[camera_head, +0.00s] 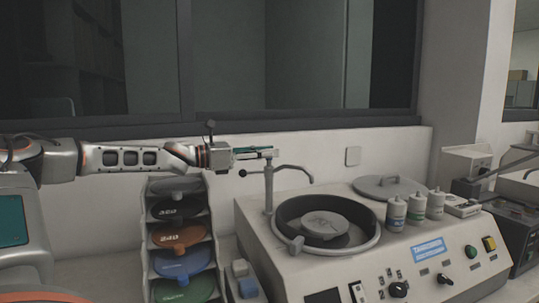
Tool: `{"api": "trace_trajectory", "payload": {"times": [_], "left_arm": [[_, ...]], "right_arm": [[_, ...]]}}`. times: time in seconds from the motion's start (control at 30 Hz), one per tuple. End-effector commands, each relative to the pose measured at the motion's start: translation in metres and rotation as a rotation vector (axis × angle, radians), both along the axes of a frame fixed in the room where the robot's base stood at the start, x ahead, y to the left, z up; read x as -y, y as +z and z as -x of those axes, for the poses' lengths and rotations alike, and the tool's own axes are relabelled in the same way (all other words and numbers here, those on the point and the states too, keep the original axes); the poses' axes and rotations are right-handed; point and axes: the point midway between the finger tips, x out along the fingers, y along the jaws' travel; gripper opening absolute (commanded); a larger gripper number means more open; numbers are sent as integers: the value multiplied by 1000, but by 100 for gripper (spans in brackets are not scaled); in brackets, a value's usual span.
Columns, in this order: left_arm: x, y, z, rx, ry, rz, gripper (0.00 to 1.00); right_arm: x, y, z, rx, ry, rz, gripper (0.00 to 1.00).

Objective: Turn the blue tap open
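The tap (268,188) is a thin grey upright pipe at the back left of the polishing machine (300,262). Its curved spout reaches right over the round bowl, and a thin lever with a dark ball end (243,173) sticks out to the left. I cannot make out blue on the tap. My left gripper (268,152) reaches in from the left, level, with its fingertips at the top of the upright, above the lever. The fingers lie close together in this side view; I cannot tell whether they are open or touch the tap. My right gripper is out of view.
A rack (180,237) of coloured discs stands below my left arm. Small blue and white blocks (243,277) lie beside the machine. Several bottles (416,207) and a round lid (390,187) sit on its right. A wall and window ledge are behind.

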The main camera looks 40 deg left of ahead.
Motion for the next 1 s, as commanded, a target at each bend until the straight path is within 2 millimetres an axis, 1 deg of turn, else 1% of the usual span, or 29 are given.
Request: {"api": "trace_trajectory", "payload": {"times": [0.2,0.5,0.6,1.0], "left_arm": [[4,-1,-7,0,-1,0,24],[4,0,-7,1,-1,0,24],[5,0,-7,1,-2,0,0],[5,1,-7,1,15,2,0]], "right_arm": [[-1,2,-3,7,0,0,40],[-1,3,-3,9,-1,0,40],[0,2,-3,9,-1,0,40],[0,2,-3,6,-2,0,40]]}}
